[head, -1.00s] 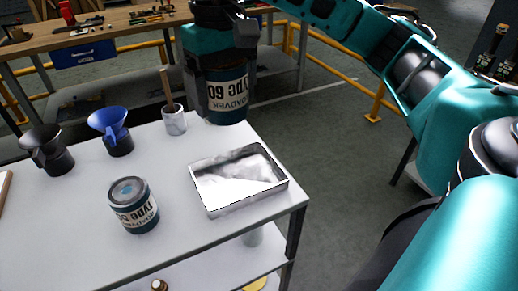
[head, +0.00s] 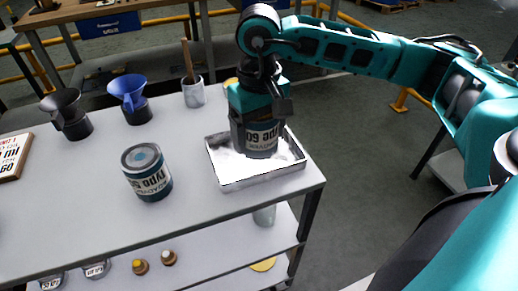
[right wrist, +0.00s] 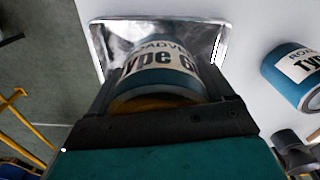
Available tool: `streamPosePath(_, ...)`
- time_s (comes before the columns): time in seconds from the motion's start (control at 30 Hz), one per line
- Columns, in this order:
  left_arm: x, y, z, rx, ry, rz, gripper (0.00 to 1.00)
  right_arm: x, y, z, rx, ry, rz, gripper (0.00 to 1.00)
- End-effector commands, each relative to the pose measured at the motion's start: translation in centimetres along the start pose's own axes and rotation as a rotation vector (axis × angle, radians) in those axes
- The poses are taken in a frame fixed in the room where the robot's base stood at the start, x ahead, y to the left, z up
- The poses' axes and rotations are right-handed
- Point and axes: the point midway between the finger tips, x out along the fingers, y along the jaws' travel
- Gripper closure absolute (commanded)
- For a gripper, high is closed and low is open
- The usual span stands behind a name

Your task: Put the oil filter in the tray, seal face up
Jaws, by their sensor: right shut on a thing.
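My right gripper (head: 258,124) points down over the metal tray (head: 262,178) at the table's right end. It is shut on a dark blue oil filter (head: 262,140) with a pale "Type 60" label. The label reads upside down in the head view. The filter's lower end is within the tray's outline; I cannot tell if it touches the floor. In the right wrist view the filter (right wrist: 155,68) sits between the fingers, with a brownish-orange band at its near end and the tray (right wrist: 101,40) beyond. My left gripper is not in view.
A second blue can (head: 148,175) stands left of the tray. A white cup with a stick (head: 193,92), a blue funnel (head: 130,98) and a black funnel (head: 68,112) stand behind. A framed sign (head: 12,155) lies at far left. A lower shelf holds small items.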

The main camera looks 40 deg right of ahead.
Motion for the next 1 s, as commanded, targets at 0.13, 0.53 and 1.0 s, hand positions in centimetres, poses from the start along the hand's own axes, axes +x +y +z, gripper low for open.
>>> streamPosePath(0.13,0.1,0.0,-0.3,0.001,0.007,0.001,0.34,0.8,0.0,-0.1,0.001,0.002,-0.001,0.67)
streamPosePath(0.53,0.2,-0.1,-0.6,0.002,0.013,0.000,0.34,4.8,0.0,-0.1,0.000,0.003,-0.001,0.67)
streamPosePath(1.0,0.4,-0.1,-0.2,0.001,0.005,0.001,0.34,5.2,0.0,0.0,0.000,0.001,0.000,0.03)
